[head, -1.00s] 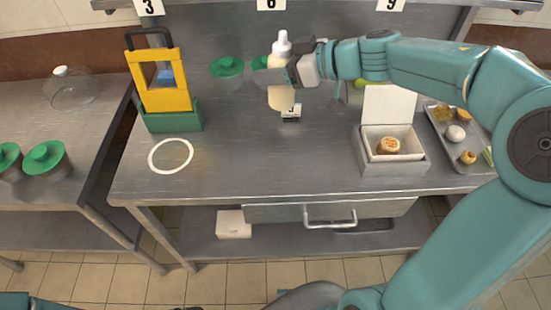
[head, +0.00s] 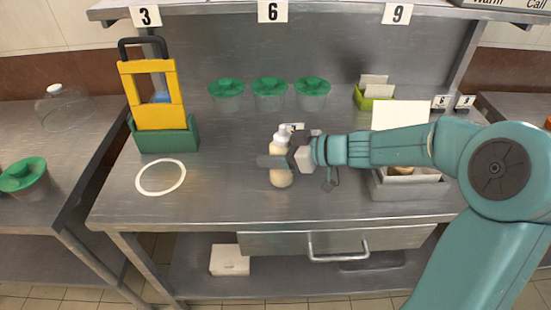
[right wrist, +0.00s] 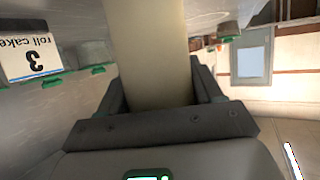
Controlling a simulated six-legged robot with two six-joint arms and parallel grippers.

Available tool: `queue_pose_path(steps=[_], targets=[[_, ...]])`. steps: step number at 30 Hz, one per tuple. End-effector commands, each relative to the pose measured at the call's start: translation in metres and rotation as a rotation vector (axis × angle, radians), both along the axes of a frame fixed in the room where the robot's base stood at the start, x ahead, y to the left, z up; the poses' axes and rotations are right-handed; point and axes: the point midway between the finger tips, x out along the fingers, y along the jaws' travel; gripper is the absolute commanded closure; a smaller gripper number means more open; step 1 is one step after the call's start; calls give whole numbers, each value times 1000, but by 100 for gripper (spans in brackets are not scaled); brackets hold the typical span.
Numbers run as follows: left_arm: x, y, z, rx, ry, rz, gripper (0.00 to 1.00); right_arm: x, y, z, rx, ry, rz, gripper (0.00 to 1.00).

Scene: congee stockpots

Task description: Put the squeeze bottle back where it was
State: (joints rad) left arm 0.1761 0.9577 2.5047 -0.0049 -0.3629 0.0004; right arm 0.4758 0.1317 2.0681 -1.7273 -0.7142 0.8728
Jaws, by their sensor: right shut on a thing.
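The squeeze bottle (head: 281,179) has a cream body and a white cap, and looks upright in the head view. My right gripper (head: 282,162) is shut around its middle, coming from the right. In the right wrist view the cream body (right wrist: 148,50) stands between the dark fingers (right wrist: 158,95). Whether the bottle's base touches the table is hard to tell. A white ring (head: 138,180) is marked on the steel table (head: 225,205), left of the bottle, with nothing in it. My left gripper is out of view.
Three green-lidded pots (head: 270,87) stand in a row at the back. A yellow and green carrier (head: 160,138) is at the left. A small card (head: 297,126) is just behind the bottle. An open box (head: 410,190) sits right, partly behind my arm. Table between ring and bottle is clear.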

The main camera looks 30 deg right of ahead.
Motion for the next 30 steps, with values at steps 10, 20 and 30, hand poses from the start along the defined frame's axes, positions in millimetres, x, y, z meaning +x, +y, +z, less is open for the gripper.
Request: queue_pose_path(steps=[10,20,30], targets=[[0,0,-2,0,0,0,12,0,0,-4,0,-3,-1,50],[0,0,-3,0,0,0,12,0,0,-7,0,-2,-1,10],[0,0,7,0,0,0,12,-19,-13,9,-1,-3,-4,10]])
